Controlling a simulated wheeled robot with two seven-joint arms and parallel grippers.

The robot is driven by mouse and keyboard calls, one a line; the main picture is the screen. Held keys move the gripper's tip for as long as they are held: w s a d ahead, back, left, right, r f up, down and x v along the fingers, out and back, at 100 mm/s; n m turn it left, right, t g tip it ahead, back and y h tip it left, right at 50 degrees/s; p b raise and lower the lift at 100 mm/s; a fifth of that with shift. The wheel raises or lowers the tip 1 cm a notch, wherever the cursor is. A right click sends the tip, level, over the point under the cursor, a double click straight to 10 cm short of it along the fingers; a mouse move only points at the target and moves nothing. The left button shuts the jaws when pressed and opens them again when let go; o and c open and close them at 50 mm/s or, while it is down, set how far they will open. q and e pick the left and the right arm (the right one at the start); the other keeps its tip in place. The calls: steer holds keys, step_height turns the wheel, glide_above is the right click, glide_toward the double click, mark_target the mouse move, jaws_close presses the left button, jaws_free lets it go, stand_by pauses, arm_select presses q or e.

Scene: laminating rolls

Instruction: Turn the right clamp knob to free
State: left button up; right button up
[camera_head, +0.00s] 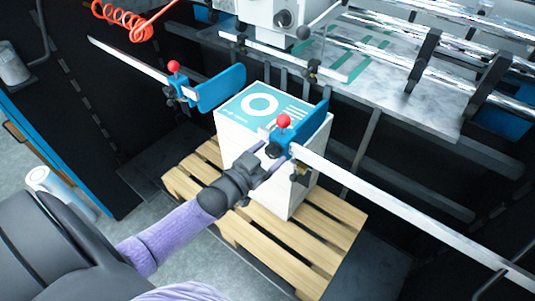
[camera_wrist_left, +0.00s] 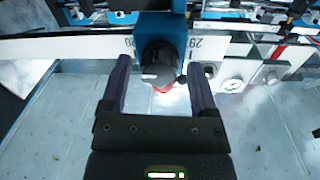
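The right clamp is a blue block with a red ball (camera_head: 284,120) on top, mounted on a long pale rail (camera_head: 410,213). Its round black knob (camera_wrist_left: 160,62) has a white mark and faces my left wrist camera; the red ball shows partly just below it there. My left gripper (camera_head: 272,158) reaches this clamp from the front. In the left wrist view the gripper (camera_wrist_left: 161,88) is open, with one finger on each side of the knob and gaps visible between. I cannot tell how deep the fingertips reach. My right gripper is not in view.
The left clamp (camera_head: 176,84) with its red ball and blue plate (camera_head: 220,88) stands further left. A white stack with a teal printed top (camera_head: 262,103) stands on a wooden pallet (camera_head: 240,232) behind and below my gripper. Metal rollers (camera_head: 455,85) are at upper right.

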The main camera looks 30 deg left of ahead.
arm_select(q)
jaws_close()
steer(key=n, duration=0.3)
steer(key=shift+n, duration=0.4)
steer(key=n, duration=0.4)
steer(key=shift+n, duration=0.4)
steer(key=n, duration=0.4)
steer(key=shift+f+n+t+y, duration=0.1)
steer(key=shift+n+t+y, duration=0.2)
steer(key=shift+d+n+b, duration=0.1)
steer(key=shift+n+b, duration=0.35)
steer(key=shift+n, duration=2.25)
steer(key=shift+y, duration=0.4)
